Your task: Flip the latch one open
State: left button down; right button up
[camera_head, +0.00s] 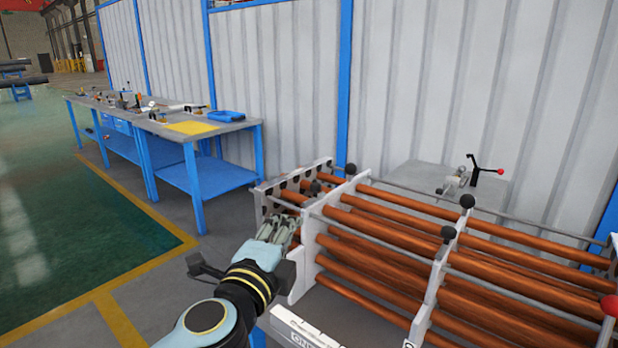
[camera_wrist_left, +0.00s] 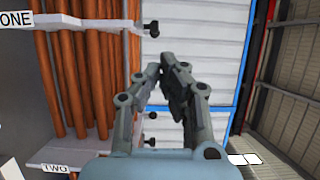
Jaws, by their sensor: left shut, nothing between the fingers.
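A rack of brown-orange tubes (camera_head: 385,240) is held between white plates. I cannot tell for sure which knob in the head view belongs to latch one. My left gripper (camera_head: 278,226) is shut and empty beside the rack's left end; it also shows in the left wrist view (camera_wrist_left: 172,75). My right gripper is out of view.
A plate marked TWO (camera_wrist_left: 57,168) is at lower left in the wrist view. A blue workbench (camera_head: 205,175) with a yellow sheet stands at the back left. The floor left of the rack is clear.

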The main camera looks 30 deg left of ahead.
pick_arm(q)
jog(key=p, duration=0.3)
send_near(314, 187)
jog(key=x, duration=0.6)
jog(key=shift+w+a, duration=0.2)
jog(key=shift+w, duration=0.45)
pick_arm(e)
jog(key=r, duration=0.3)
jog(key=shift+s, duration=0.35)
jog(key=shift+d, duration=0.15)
